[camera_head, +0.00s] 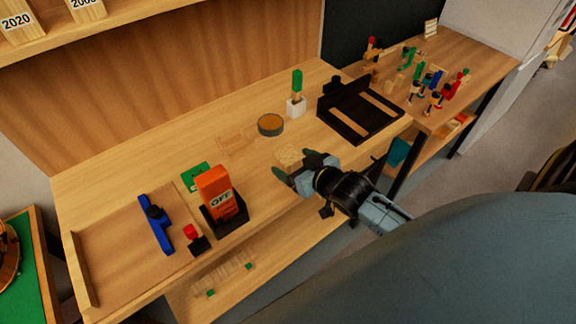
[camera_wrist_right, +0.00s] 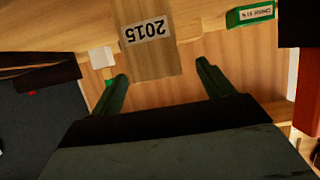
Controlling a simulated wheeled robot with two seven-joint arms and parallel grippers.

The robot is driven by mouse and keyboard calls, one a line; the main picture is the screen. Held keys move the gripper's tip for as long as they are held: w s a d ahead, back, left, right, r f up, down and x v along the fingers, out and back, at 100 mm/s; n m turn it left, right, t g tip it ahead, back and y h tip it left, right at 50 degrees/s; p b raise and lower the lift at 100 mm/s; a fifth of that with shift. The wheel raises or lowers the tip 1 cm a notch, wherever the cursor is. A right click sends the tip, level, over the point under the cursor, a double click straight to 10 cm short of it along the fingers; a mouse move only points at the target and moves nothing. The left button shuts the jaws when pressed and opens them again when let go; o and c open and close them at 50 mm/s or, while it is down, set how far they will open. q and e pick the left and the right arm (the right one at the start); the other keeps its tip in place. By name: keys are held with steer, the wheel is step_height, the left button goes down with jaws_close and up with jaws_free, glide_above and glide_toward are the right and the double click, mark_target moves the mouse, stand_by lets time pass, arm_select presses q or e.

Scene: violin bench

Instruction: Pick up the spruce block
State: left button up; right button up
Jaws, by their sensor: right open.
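A pale wooden block (camera_head: 289,157), which I take to be the spruce block, stands on the bench near its front edge in the head view. In the right wrist view the block (camera_wrist_right: 152,62) carries a white label reading 2015, upside down. My right gripper (camera_head: 294,166) is at the block, its green-tipped fingers apart. In the wrist view the open fingers (camera_wrist_right: 163,84) lie to either side of the block's line, and the block shows beyond and between them. I cannot tell whether they touch it. My left gripper is not in view.
An orange OFF box (camera_head: 217,193) in a black holder stands left of the gripper. Labelled blocks (camera_head: 20,27) sit on the upper shelf.

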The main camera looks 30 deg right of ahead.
mark_target(284, 155)
steer(key=x, duration=0.5)
steer(key=shift+w+d+f, duration=0.1)
steer(key=shift+w+f, duration=0.05)
steer(key=shift+w, duration=0.2)
steer(key=c, duration=1.2)
